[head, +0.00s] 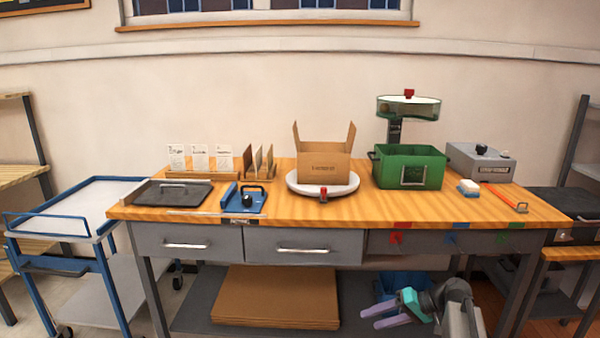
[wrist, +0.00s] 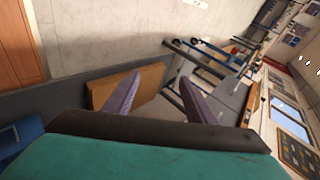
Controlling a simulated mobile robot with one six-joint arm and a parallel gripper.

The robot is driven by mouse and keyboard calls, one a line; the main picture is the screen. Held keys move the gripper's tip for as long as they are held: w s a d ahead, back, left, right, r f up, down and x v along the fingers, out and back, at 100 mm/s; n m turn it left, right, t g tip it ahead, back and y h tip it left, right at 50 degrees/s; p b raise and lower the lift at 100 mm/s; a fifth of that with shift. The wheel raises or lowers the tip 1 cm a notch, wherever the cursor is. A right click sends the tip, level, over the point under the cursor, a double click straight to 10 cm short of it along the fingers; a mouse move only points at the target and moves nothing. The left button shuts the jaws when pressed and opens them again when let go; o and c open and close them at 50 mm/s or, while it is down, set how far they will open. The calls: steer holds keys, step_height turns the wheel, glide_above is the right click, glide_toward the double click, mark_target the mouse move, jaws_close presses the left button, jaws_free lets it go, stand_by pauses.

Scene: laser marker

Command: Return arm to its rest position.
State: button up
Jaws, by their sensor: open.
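My gripper (head: 384,317) is low in front of the workbench, at the bottom right of the head view, with its purple fingers pointing left. In the wrist view its two fingers (wrist: 157,98) stand well apart with nothing between them. Part of my grey arm shows behind it at the bottom edge of the head view. The gripper is below the level of the wooden bench top (head: 300,212), near the lower shelf. Flat brown cardboard (head: 275,297) lies on that shelf to its left and also shows beyond the fingers in the wrist view (wrist: 148,84).
An open cardboard box (head: 324,168) sits on a white turntable (head: 345,189) on the bench. A green bin (head: 408,168) stands to its right. A blue bin (head: 405,283) is on the lower shelf behind my gripper. A blue cart (head: 85,192) stands left of the bench.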

steer(key=s+a+f+g+h, duration=0.3)
steer(key=s+a+f+h, duration=0.1)
steer(key=s+f, duration=1.15)
steer(key=s+a+f+g+h, duration=0.35)
steer(key=s+f, duration=0.85)
steer(key=f, duration=0.6)
steer(key=s+d+f+g+h, duration=0.1)
steer(key=s+f, duration=0.1)
steer(key=s, duration=0.3)
steer(key=s+d+f+h, duration=0.1)
steer(key=s+f+h, duration=0.15)
steer(key=s, duration=0.35)
step_height(320, 180, up, 13)
steer(key=g+y+p, duration=0.1)
steer(key=p, duration=1.1)
steer(key=shift+s+a+r+p, duration=0.2)
steer(key=shift+s+a+p, duration=0.2)
steer(key=shift+s+a, duration=0.05)
steer(key=c, duration=0.5)
